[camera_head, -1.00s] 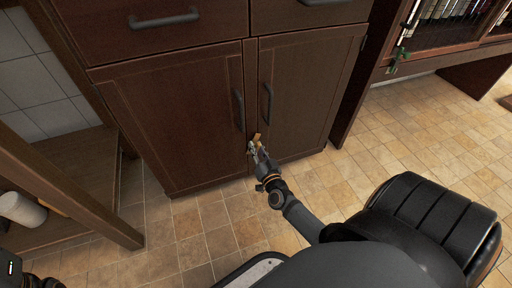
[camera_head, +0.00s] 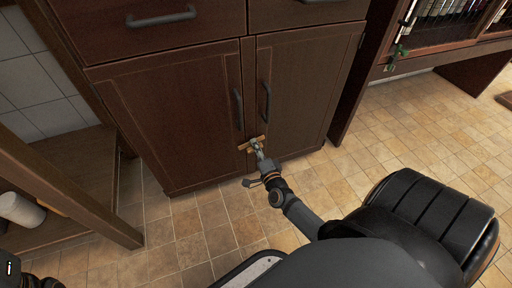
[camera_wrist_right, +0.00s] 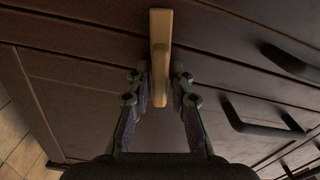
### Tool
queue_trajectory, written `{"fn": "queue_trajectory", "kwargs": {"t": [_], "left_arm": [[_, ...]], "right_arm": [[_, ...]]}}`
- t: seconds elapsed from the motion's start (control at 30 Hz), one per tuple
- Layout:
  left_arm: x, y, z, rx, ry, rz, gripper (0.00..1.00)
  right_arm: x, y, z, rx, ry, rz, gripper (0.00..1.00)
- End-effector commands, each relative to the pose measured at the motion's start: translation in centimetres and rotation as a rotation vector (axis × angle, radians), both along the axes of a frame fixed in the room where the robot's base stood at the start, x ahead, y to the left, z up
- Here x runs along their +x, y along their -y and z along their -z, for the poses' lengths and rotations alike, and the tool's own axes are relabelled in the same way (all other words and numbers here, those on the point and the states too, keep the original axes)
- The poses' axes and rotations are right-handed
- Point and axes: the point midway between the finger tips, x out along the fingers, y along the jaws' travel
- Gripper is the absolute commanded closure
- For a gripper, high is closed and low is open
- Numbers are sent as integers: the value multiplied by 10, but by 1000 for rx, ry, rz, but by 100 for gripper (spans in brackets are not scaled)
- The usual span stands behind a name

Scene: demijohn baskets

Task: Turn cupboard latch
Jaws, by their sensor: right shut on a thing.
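The cupboard (camera_head: 180,120) has two dark brown doors with black upright handles. The tan latch (camera_head: 245,147) sits low at the seam between the doors. It lies nearly level in the head view, slightly higher on the right, reaching across both doors. My right gripper (camera_head: 257,147) is at the latch, its fingers partly covering it. In the right wrist view the latch (camera_wrist_right: 161,50) stands lengthwise between the fingertips of my right gripper (camera_wrist_right: 160,88), which is shut on it. My left gripper does not show clearly; only dark parts of mine are at the lower left corner.
Drawers with a black handle (camera_head: 162,18) are above the doors. A wooden shelf unit (camera_head: 75,205) with a white roll (camera_head: 20,210) stands at left. A desk-like cabinet (camera_head: 450,55) with a green item (camera_head: 397,55) is at right. The tiled floor (camera_head: 400,130) at right is clear.

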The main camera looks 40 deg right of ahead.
Motion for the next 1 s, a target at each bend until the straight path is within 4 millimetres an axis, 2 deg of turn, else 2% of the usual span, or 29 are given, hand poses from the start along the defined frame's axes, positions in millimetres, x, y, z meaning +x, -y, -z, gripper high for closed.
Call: {"fn": "queue_trajectory", "kwargs": {"t": [0.4,1.0], "left_arm": [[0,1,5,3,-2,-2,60],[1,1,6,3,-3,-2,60]], "right_arm": [[-1,0,3,203,48,1,100],[-1,1,3,244,57,1,100]]}}
